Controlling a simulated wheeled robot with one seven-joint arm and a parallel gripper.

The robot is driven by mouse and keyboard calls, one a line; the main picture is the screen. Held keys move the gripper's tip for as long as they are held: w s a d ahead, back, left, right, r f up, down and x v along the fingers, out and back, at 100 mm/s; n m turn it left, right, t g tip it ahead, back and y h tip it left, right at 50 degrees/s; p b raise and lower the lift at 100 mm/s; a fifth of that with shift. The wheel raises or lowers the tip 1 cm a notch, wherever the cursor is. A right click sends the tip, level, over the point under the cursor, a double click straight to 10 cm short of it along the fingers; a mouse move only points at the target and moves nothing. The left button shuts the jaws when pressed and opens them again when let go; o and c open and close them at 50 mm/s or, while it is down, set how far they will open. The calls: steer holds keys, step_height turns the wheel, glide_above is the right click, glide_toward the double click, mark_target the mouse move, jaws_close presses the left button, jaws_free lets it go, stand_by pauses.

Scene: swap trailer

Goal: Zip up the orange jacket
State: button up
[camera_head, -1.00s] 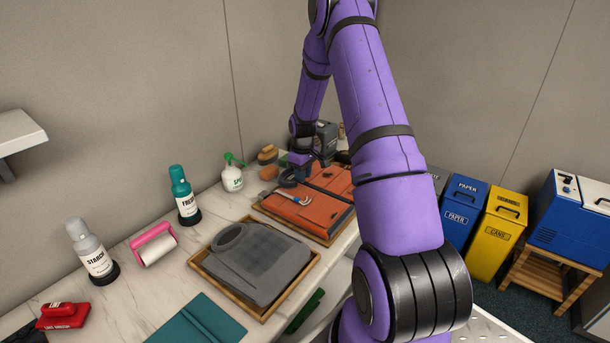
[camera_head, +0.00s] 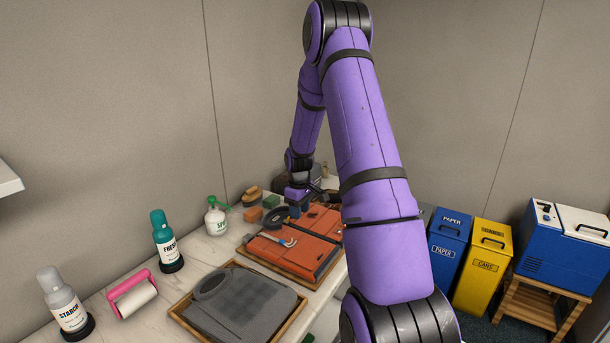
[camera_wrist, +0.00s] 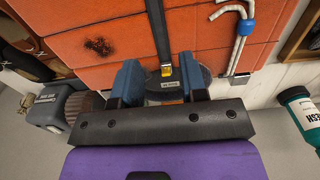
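The orange jacket (camera_head: 318,257) lies flat and folded on a wooden tray on the counter. A dark zipper strip runs along it, and in the wrist view a yellow zipper pull (camera_wrist: 166,71) shows on this strip. My gripper (camera_head: 298,206) is low over the jacket's far end. In the wrist view my gripper (camera_wrist: 163,77) has its two blue fingers apart, one on each side of the strip and pull. I cannot tell whether they touch the jacket. A dark collar with a label (camera_wrist: 172,86) sits behind the fingers.
A grey garment (camera_head: 240,305) lies in a nearer tray. A grey machine (camera_wrist: 62,108) is close beside my gripper.

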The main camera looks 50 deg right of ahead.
step_height(320, 180, up, 7)
step_height(320, 180, down, 11)
steer(key=shift+w+a, duration=0.1)
steer(key=shift+w, duration=0.05)
steer(key=s+d, duration=0.1)
steer(key=s, duration=0.3)
steer(key=s+d, duration=0.1)
steer(key=s, duration=0.4)
steer(key=s+d, duration=0.1)
steer(key=s, duration=0.4)
steer(key=shift+s+r, duration=0.1)
steer(key=shift+s, duration=0.1)
step_height(320, 180, up, 10)
steer(key=w+a+r+t+h, duration=0.1)
steer(key=w+a+r, duration=0.1)
steer(key=a+r, duration=1.1)
steer(key=shift+r+m, duration=0.4)
steer(key=shift+r, duration=0.3)
